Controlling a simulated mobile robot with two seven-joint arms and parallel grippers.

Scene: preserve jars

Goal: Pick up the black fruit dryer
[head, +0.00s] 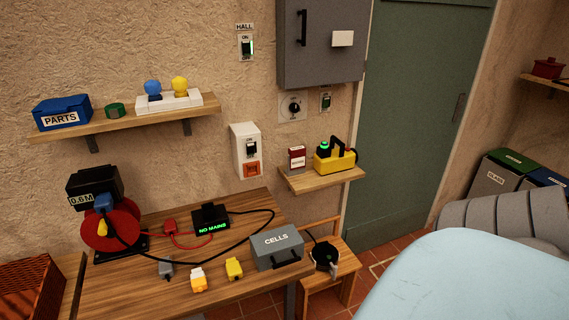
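No thing in the head view is clearly labelled as a fruit dryer, and I cannot tell which black thing it is. A round black object (325,256) with a cable sits on a low wooden stool (345,265). A black box (94,181) marked 0.6M stands at a red reel (108,228) on the left of the workbench. A black device (209,215) with a green "NO MAINS" display stands mid-bench, with a black and a red cable near it. Neither of my grippers is in view.
The wooden workbench (150,290) also holds a grey CELLS box (277,249) and several small plugs or blocks along its front. A shelf (125,125) above holds a blue PARTS box (61,113). A small shelf (322,181) holds a yellow device (335,161). A green door (420,110) stands behind.

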